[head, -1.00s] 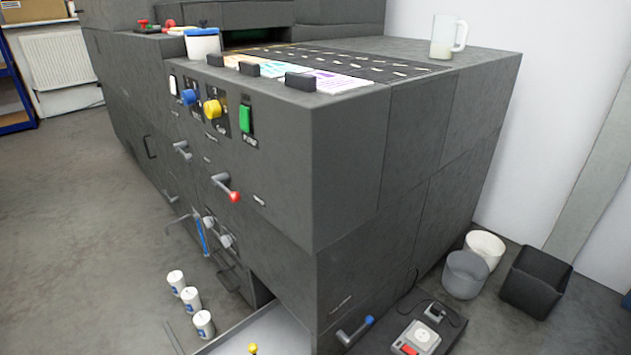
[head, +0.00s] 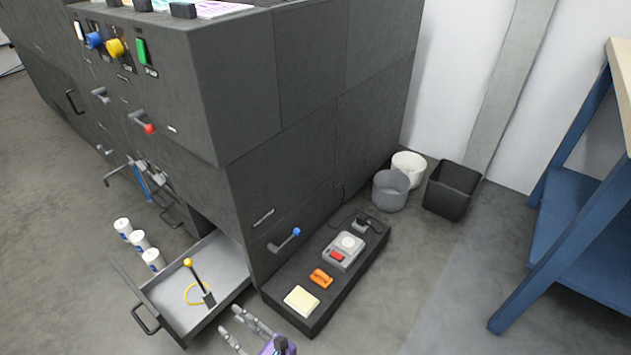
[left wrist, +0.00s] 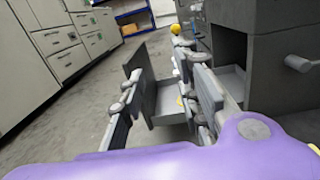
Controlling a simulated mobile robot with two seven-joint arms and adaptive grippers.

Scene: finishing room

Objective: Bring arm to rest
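My left gripper (head: 231,321) shows at the bottom of the head view, beside the near right corner of an open drawer (head: 240,284). Its two fingers are spread apart with nothing between them. In the left wrist view the open fingers (left wrist: 160,75) point toward the drawer (left wrist: 168,117), which lies beyond them. My left wrist's purple body fills the bottom of that view. My right gripper is in neither view.
A yellow-knobbed rod (head: 195,277) stands in the drawer. A dark low platform (head: 330,292) at the cabinet's foot carries an orange item (head: 321,278) and a pale block (head: 301,300). Several white canisters (head: 138,241) stand left. A blue-framed table (head: 570,225) stands right.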

